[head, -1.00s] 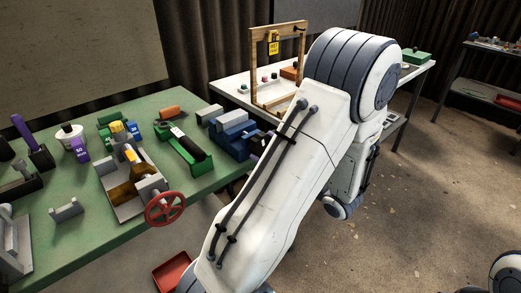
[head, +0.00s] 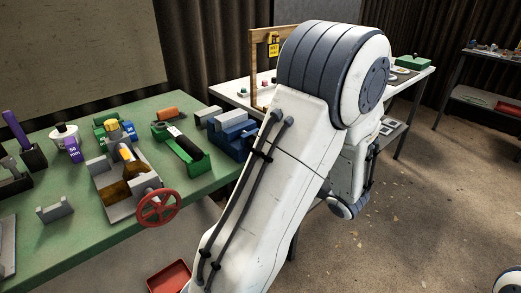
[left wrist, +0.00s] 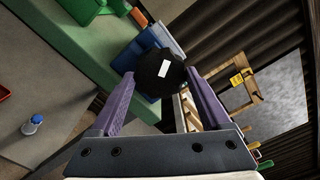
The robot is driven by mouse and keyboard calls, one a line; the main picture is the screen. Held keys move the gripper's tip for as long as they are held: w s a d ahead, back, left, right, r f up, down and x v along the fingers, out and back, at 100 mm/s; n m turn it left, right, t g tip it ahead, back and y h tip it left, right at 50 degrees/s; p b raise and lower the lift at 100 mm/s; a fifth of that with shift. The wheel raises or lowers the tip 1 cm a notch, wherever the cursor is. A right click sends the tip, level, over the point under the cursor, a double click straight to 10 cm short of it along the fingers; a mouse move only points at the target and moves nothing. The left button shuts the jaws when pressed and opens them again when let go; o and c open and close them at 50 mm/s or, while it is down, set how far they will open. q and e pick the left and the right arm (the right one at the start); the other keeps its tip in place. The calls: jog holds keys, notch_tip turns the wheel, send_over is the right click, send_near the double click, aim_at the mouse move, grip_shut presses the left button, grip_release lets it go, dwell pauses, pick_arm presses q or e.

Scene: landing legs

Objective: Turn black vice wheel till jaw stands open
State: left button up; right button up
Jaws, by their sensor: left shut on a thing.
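The black vice wheel (left wrist: 158,76) shows in the left wrist view as a dark, many-sided knob with a white mark on its face. It sits between the purple fingertips of my left gripper (left wrist: 160,82), which is shut on it. The blue vice (left wrist: 140,50) is just behind the wheel. In the head view the blue vice (head: 232,130) stands at the right edge of the green table; my left arm hides the wheel and my left gripper there. I cannot tell how wide the vice jaw stands. My right gripper is not in view.
A green clamp-like fixture (head: 180,146) stands left of the blue vice. A grey vice with a red handwheel (head: 158,208) is at the table's front edge. A wooden frame with a yellow tag (head: 273,45) stands on the white table behind. A red tray (head: 168,278) lies low in front.

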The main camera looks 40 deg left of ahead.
pick_arm(q)
jog(key=shift+n+b, duration=0.55)
jog(key=shift+n, duration=0.15)
jog(key=n+b, duration=0.4)
jog(key=b, duration=0.1)
dwell(0.4)
jog(key=shift+f+b, duration=0.1)
jog(key=shift+b, duration=0.2)
